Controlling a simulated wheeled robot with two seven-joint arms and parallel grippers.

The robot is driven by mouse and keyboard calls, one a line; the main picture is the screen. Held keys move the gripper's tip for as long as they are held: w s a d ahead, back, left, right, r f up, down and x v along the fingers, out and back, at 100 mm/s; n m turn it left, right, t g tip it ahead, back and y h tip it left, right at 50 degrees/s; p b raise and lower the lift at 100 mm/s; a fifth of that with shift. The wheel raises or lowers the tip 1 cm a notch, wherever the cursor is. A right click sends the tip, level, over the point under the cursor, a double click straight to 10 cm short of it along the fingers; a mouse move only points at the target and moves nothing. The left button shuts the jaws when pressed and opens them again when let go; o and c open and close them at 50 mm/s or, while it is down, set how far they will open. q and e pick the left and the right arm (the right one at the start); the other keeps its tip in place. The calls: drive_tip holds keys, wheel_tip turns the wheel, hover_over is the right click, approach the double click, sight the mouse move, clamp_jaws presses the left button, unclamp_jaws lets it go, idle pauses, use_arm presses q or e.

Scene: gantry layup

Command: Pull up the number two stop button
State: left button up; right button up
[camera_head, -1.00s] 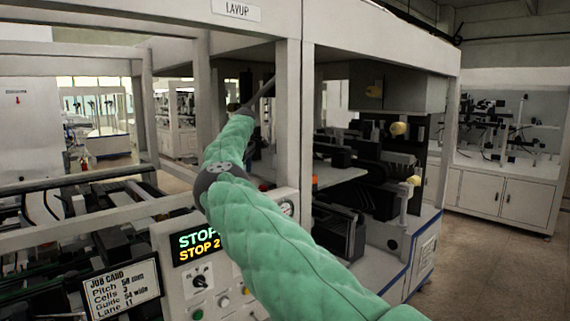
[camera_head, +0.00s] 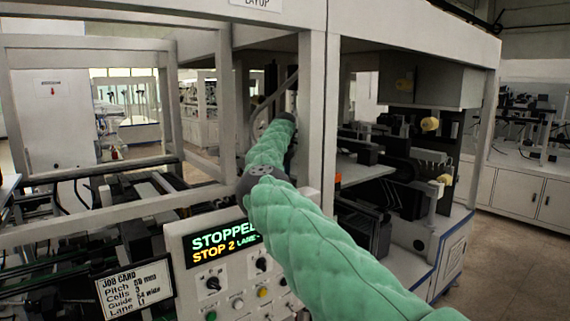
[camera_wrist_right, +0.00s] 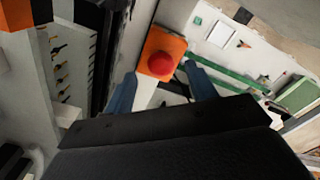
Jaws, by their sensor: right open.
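A red stop button (camera_wrist_right: 159,65) on an orange housing (camera_wrist_right: 165,42) shows in the right wrist view. My right gripper (camera_wrist_right: 162,74) is open, with one blue finger on each side of the button's near edge. I cannot tell whether the fingers touch it, and no number shows on it. In the head view my right arm, in a green padded sleeve, crosses from the lower right to the middle, and its gripper is hidden. The panel display (camera_head: 222,240) reads "STOPPED" and "STOP 2 LANE", its right end covered by the arm. My left gripper is not in view.
The control panel (camera_head: 228,275) carries knobs and several small buttons below the display. A job card (camera_head: 133,290) stands left of it. Gantry posts (camera_head: 313,110) rise close to my right arm. A small orange thing (camera_head: 337,180) sits right of the post.

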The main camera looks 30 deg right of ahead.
drive_tip(key=shift+f+p, duration=0.3)
drive_tip(key=shift+f, duration=0.1)
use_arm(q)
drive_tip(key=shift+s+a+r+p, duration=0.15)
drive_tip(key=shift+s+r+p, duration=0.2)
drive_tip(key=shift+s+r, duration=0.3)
use_arm(e)
drive_tip(key=shift+f, duration=1.05)
drive_tip(key=c, duration=1)
drive_tip(key=shift+r, duration=0.2)
drive_tip(key=o, duration=1)
drive_tip(key=shift+o, duration=0.2)
